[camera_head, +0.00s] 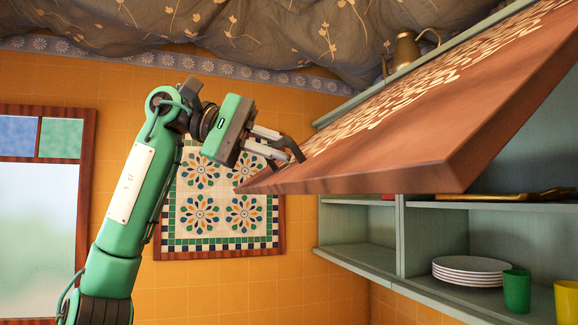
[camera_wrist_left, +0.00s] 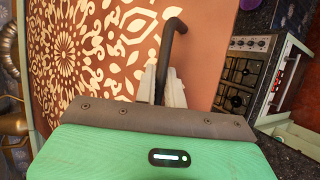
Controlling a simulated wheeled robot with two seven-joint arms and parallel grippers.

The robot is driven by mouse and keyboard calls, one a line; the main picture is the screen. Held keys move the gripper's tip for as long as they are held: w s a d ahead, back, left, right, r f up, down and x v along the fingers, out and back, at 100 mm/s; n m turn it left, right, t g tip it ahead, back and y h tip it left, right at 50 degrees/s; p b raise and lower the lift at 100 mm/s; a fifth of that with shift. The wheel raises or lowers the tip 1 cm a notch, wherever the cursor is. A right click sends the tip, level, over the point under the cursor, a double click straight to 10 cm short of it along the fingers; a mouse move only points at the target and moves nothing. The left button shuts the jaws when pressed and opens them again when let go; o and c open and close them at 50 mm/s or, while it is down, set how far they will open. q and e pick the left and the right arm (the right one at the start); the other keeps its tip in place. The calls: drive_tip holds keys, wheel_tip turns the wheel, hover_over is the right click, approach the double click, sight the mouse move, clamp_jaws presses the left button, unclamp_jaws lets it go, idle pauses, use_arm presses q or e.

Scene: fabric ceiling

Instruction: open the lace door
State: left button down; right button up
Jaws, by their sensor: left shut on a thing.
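The lace door (camera_head: 470,115) is a brown wooden panel with a cream lace pattern. It is swung up and tilted over the open shelves, its near lower corner jutting toward me. It also fills the left of the left wrist view (camera_wrist_left: 120,65). A dark bar handle (camera_wrist_left: 176,30) stands on the door face. My left gripper (camera_head: 288,150) is at the door's left end, its two pale fingers shut on the handle. The fingertips also show in the left wrist view (camera_wrist_left: 161,85), on both sides of the bar. My right gripper is in neither view.
Under the door, the pale green cabinet (camera_head: 350,257) holds stacked white plates (camera_head: 472,270), a green cup (camera_head: 516,291) and a yellow cup (camera_head: 567,301). A brass pot (camera_head: 405,50) stands on top. A tiled panel (camera_head: 222,210) hangs behind my arm. A stove (camera_wrist_left: 240,75) shows below.

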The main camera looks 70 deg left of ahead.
use_arm(q)
drive_tip(key=r, duration=0.1)
drive_tip(key=s+r, duration=0.1)
drive_tip(key=r, duration=0.1)
drive_tip(key=shift+s+a+r, duration=0.1)
drive_tip(key=shift+s+r, duration=0.1)
drive_tip(key=shift+s, duration=0.15)
drive_tip(key=shift+s+r+g, duration=0.25)
drive_tip(key=shift+r+g, duration=0.05)
drive_tip(key=shift+r, duration=0.25)
drive_tip(key=c, duration=1.8)
unclamp_jaws()
